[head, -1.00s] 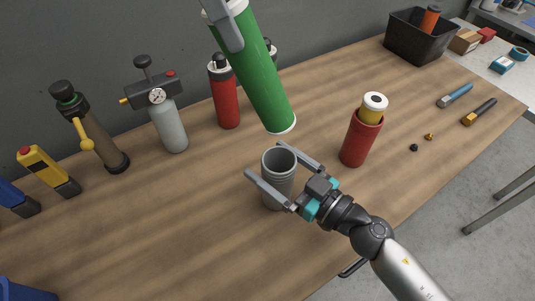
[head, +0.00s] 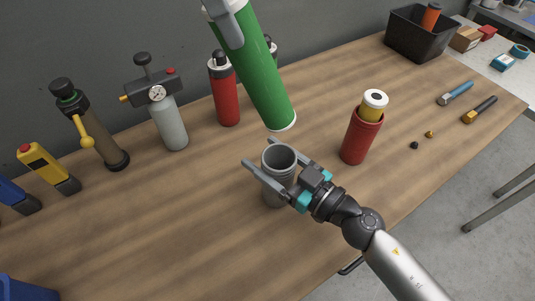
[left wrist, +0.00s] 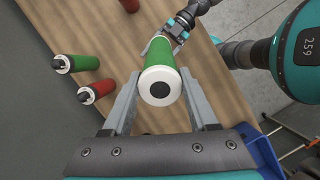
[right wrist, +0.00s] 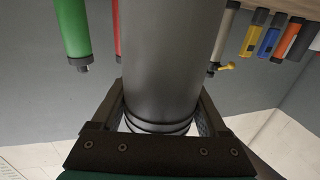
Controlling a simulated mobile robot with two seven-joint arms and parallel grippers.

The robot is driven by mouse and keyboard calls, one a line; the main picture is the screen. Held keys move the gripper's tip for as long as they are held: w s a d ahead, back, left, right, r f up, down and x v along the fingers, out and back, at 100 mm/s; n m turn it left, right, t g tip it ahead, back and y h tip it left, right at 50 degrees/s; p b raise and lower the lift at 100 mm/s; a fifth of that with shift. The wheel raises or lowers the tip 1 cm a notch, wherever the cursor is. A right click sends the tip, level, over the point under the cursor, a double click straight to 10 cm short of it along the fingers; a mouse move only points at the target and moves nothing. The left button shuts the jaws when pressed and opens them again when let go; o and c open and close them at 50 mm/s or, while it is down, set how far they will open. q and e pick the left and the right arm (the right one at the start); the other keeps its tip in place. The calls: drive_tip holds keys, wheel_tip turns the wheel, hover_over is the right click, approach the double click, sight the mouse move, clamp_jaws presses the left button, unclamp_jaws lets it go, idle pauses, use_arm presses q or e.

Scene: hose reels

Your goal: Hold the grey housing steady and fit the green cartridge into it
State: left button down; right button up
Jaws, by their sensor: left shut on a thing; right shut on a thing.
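The green cartridge (head: 262,85) has a white rim at its lower end and hangs tilted above the grey housing, apart from its mouth. My left gripper (left wrist: 160,88) is shut on the cartridge near its upper end, whose white cap with a dark centre faces the left wrist camera. The grey housing (head: 279,170) is a ribbed cup with an open top, standing on the table. My right gripper (right wrist: 162,112) is shut on the housing, one finger on each side. The housing's lower part is partly hidden behind this gripper in the head view.
A red cup (head: 357,142) holding a yellow, white-topped cartridge stands right of the housing. A black bin (head: 420,38) is at the far right.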

drive_tip(key=c, duration=0.6)
use_arm(q)
drive_tip(key=d+f+m+y, duration=0.1)
drive_tip(key=d, duration=0.1)
drive_tip(key=d+f+m+y, duration=0.1)
drive_tip(key=d, duration=0.1)
drive_tip(key=d+f+m+y, duration=0.1)
drive_tip(key=d+f+m, duration=0.1)
drive_tip(key=shift+w+y, duration=0.3)
drive_tip(key=shift+y, duration=0.1)
wheel_tip(320, 180, down, 18)
